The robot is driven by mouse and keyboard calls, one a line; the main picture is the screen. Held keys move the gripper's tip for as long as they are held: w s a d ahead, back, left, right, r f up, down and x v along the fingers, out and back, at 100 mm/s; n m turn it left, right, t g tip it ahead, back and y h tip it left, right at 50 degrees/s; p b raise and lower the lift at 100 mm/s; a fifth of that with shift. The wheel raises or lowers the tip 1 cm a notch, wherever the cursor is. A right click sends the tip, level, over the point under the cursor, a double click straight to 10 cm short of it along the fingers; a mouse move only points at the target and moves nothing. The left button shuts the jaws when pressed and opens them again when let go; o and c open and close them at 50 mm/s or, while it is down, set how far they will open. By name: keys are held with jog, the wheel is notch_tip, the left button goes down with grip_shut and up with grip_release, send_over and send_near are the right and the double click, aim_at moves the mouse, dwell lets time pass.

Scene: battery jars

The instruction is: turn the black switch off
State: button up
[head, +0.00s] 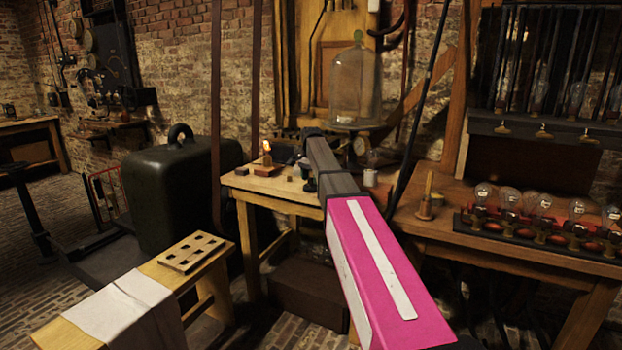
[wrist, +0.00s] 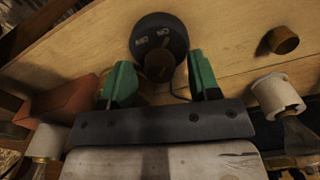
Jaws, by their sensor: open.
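The black switch (wrist: 150,34) is a round black body on a pale wooden tabletop, at the upper middle of the wrist view. It has small pale lettering and a brown knob (wrist: 158,66) on its near side. The lettering is too small to read surely, and I cannot tell the switch's setting. My gripper (wrist: 160,80) is open, its two green fingertips on either side of the knob. I cannot tell whether either finger touches it. In the head view my pink and grey arm reaches to the small wooden table (head: 238,183) and hides most of the gripper.
In the wrist view a brown round piece (wrist: 284,40) and a white jar (wrist: 278,95) stand right, and a reddish block (wrist: 60,101) lies left. In the head view a lit bulb (head: 266,147) and a glass bell jar (head: 354,85) stand near; several bulbs (head: 510,200) line the right bench.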

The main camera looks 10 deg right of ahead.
jog(key=c, duration=0.9)
jog(key=n, duration=0.4)
jog(key=shift+n, duration=0.3)
jog(key=n, duration=0.4)
jog(key=shift+n, duration=0.3)
jog(key=n, duration=0.4)
jog(key=shift+a+n, duration=0.1)
jog(key=shift+n, duration=2.3)
